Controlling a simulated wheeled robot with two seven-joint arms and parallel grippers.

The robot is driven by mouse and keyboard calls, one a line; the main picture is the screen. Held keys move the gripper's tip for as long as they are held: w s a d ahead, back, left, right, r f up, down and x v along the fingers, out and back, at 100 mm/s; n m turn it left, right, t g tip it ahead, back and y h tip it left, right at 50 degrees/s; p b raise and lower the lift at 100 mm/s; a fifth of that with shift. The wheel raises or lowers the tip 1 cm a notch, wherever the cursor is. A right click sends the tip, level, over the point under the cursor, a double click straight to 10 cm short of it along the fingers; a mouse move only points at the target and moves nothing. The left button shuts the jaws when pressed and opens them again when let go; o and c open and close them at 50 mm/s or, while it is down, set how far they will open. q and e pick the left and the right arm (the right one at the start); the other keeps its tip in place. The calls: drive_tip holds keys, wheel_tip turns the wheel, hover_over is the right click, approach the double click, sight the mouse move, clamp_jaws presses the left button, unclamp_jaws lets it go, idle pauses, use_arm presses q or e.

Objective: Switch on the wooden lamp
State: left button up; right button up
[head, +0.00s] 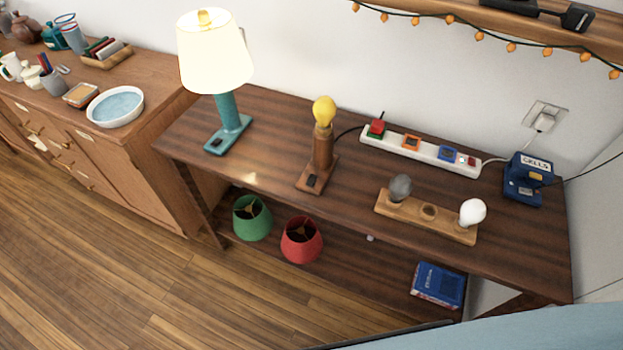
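The wooden lamp (321,155) stands upright near the middle of the dark wooden table. The strip carries a red and green plug (376,128) and orange and blue sockets. Neither of my grippers is in view.
A teal lamp (229,115) with a cream shade stands to the left. A bulb holder (455,228) with a grey and a white bulb and a blue box (528,180) are to the right. Green and red shades (301,242) sit on the lower shelf. The front left tabletop is clear.

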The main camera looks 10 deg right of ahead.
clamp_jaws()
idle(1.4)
